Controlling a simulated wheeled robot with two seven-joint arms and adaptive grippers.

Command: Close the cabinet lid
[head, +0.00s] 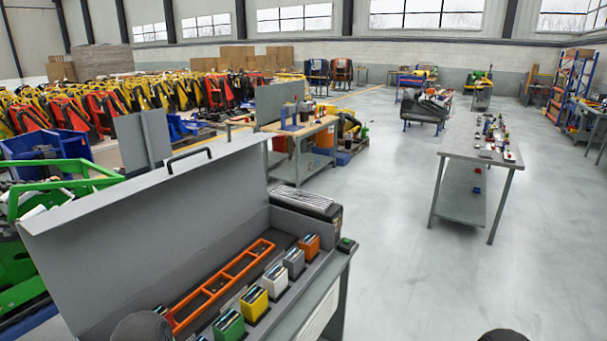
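The cabinet lid (150,225) is a wide grey panel standing raised, tilted up along the far left side of the cabinet. A dark handle (188,158) sits on its upper edge. The open cabinet (330,262) is grey and shows its inside. In it lie an orange frame (222,284) with openings and a row of small boxes: green (229,325), yellow (254,304), white (276,281), grey (294,263) and orange (309,246). The cabinet's near part is cut off by the bottom edge. Neither gripper shows; only dark rounded parts, likely of my arms, appear at the bottom edge.
A dark ribbed unit (306,203) stands at the cabinet's far end. A green metal frame (62,183) is left of the lid. A workbench (300,130) stands behind, and a long grey table (465,150) at right. The floor between is clear.

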